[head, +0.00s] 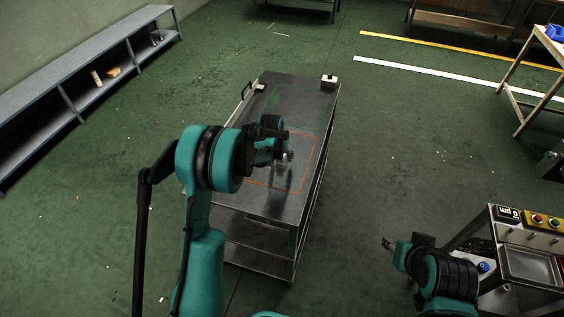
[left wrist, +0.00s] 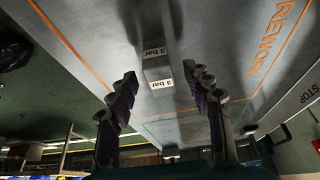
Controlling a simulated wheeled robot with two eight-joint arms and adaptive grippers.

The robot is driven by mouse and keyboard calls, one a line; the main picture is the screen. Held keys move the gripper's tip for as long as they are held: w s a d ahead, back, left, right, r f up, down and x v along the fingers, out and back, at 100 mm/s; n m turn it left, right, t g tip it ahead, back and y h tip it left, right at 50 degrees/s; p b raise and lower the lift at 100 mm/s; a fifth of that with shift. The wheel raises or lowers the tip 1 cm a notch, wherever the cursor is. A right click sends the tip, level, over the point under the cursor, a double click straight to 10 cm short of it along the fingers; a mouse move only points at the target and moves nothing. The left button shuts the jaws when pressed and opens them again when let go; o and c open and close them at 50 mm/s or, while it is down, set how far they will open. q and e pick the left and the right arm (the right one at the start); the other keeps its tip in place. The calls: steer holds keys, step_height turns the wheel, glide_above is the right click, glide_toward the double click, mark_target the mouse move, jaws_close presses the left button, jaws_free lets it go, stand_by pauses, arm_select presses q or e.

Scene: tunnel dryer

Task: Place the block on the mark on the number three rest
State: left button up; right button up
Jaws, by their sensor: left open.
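A small grey block (left wrist: 155,70) with white "3 bar" labels lies on the metal cart top (head: 300,100), inside an orange outline marked "REWORK". In the head view the block is mostly hidden by my left gripper (head: 287,156), which points down over the outline. In the left wrist view my left gripper (left wrist: 160,78) is open, with its fingertips on either side of the block; I cannot tell whether they touch it. My right gripper (head: 388,243) is at the lower right, away from the cart, too small to read. I cannot identify the number three rest or its mark.
A small light block-like thing (head: 329,82) stands at the cart's far right corner. A control stand (head: 530,235) with buttons and a metal tray is at the right. A long low shelf (head: 90,70) runs along the left wall. Green floor around the cart is clear.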

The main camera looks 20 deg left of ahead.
arm_select(q)
steer(key=x, duration=0.2)
steer(key=shift+w+f, duration=0.2)
steer(key=shift+f, duration=0.1)
steer(key=shift+r, duration=0.1)
jaws_close()
